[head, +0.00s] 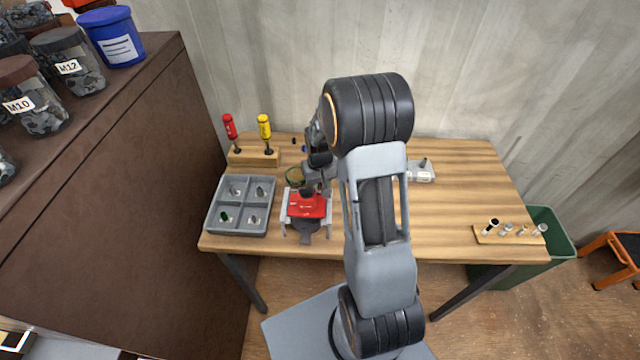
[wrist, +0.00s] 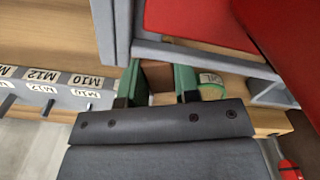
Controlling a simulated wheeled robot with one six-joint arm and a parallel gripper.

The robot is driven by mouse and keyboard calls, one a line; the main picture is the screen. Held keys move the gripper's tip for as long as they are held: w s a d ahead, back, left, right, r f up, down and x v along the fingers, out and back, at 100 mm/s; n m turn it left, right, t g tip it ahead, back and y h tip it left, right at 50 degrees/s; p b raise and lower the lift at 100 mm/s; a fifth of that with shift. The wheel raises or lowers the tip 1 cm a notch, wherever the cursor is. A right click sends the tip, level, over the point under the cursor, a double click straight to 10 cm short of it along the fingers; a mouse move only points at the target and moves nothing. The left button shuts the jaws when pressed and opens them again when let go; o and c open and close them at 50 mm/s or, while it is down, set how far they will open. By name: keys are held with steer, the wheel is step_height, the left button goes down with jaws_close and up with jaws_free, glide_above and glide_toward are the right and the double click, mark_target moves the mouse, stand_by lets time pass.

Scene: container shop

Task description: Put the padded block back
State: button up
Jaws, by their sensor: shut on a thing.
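In the head view my gripper (head: 308,182) is above the left part of the workbench, partly covered by my arm, and I cannot make out the block there. A red and grey clamp-like fixture (head: 306,206) stands just in front of it, and its red part (wrist: 190,18) fills the top right of the wrist view.
A grey four-compartment tray (head: 236,228) with small parts lies left of the fixture. A screwdriver stand (head: 253,158) is behind it. A small round tin (head: 294,175) is close to my gripper. The bench top (head: 455,190) is mostly clear at right, up to a wooden strip (head: 507,236) with fittings.

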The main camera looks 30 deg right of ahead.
steer(key=shift+f, duration=0.35)
steer(key=shift+f, duration=0.25)
steer(key=o, duration=1)
steer(key=shift+r, duration=0.1)
